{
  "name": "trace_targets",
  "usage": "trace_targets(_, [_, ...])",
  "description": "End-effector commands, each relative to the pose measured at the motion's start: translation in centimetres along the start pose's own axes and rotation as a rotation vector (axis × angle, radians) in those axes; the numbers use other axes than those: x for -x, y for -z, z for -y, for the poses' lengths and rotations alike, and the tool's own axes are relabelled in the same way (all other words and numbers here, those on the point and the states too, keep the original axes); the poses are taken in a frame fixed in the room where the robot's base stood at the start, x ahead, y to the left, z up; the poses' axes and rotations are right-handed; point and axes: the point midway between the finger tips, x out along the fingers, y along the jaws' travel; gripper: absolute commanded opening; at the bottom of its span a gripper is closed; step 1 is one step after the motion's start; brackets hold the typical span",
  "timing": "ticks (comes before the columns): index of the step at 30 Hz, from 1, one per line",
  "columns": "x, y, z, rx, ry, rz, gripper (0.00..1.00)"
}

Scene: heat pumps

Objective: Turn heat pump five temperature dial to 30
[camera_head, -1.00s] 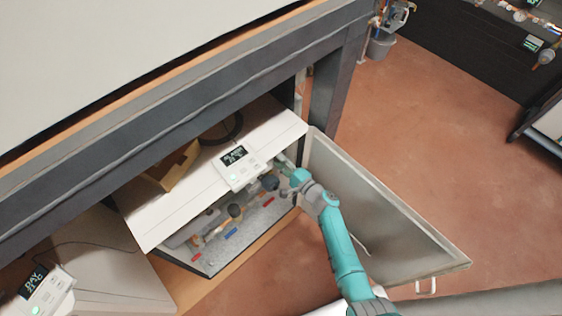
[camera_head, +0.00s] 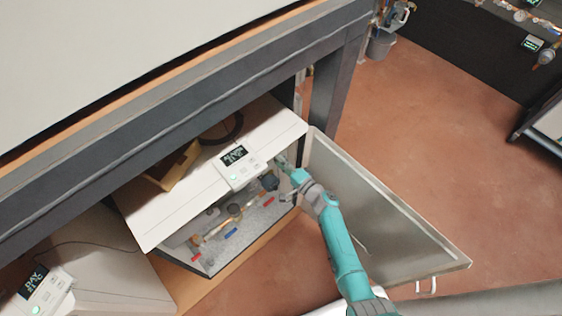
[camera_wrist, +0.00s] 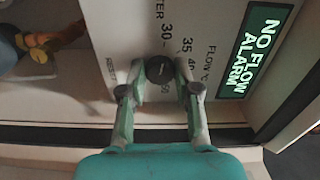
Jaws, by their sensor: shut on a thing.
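The temperature dial (camera_wrist: 159,70) is a small dark round knob on a pale panel in the wrist view. Printed numbers including 30, 35 and 40 run around it. A short light mark shows on its face; I cannot tell which number it points to. My gripper (camera_wrist: 160,82) is shut on the dial, with one finger on each side. In the head view my gripper (camera_head: 283,163) reaches into the open cabinet, its tips small and partly hidden beside the white control unit (camera_head: 241,170).
A lit display (camera_wrist: 257,50) beside the dial reads "NO FLOW ALARM". The cabinet door (camera_head: 385,220) stands open at right of my arm. Pipes with red and blue handles (camera_head: 231,232) lie inside the cabinet. Another control unit (camera_head: 45,295) sits at lower left. Open floor (camera_head: 440,150) lies to the right.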

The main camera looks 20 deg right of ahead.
Motion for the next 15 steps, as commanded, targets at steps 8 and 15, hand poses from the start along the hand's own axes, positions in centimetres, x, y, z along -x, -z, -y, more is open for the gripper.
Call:
trace_targets(8, [0.03,-0.07,-0.08,0.0,-0.002,0.001,0.57])
trace_targets(15, [0.06,-0.03,-0.04,0.0,-0.001,0.0,0.57])
